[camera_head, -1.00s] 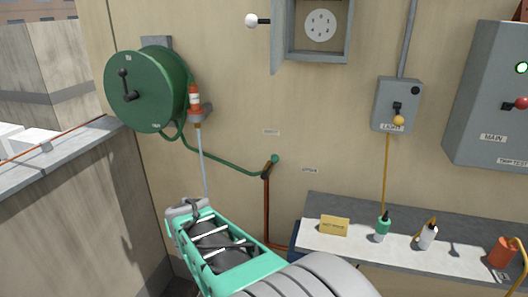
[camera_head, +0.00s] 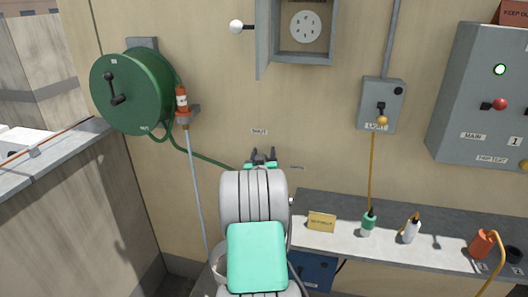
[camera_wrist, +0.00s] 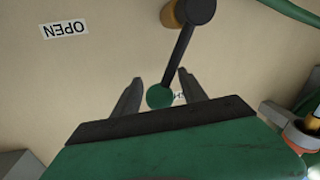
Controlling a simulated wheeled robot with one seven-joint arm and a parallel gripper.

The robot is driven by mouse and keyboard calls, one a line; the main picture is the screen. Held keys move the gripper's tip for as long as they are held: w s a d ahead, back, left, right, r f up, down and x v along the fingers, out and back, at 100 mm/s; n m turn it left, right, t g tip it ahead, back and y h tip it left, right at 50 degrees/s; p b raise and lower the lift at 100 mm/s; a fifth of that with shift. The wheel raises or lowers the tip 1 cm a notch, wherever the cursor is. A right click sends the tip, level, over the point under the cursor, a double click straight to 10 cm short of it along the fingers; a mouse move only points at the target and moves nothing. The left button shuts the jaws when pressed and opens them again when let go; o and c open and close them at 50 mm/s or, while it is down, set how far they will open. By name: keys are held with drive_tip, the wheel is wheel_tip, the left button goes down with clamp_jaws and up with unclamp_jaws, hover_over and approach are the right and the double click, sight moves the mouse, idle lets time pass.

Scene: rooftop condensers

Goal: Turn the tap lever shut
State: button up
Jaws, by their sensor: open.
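The tap lever (camera_wrist: 180,55) is a dark bar with a green ball knob (camera_wrist: 160,96) at its end and a brass pivot (camera_wrist: 195,10). In the wrist view, which is upside down, my gripper (camera_wrist: 157,90) is open with a finger on each side of the knob; I cannot tell if they touch it. A label partly hidden by the knob and a finger sits behind. The OPEN label (camera_wrist: 65,28) is to the left. In the head view my gripper (camera_head: 264,157) is at the wall below the SHUT label (camera_head: 259,132), and my arm hides the lever.
A green hose reel (camera_head: 135,90) hangs on the left, its hose running towards the tap. The LIGHT box (camera_head: 380,104) and MAIN panel (camera_head: 480,95) are on the wall.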

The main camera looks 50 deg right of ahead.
clamp_jaws()
idle(0.5)
idle(0.9)
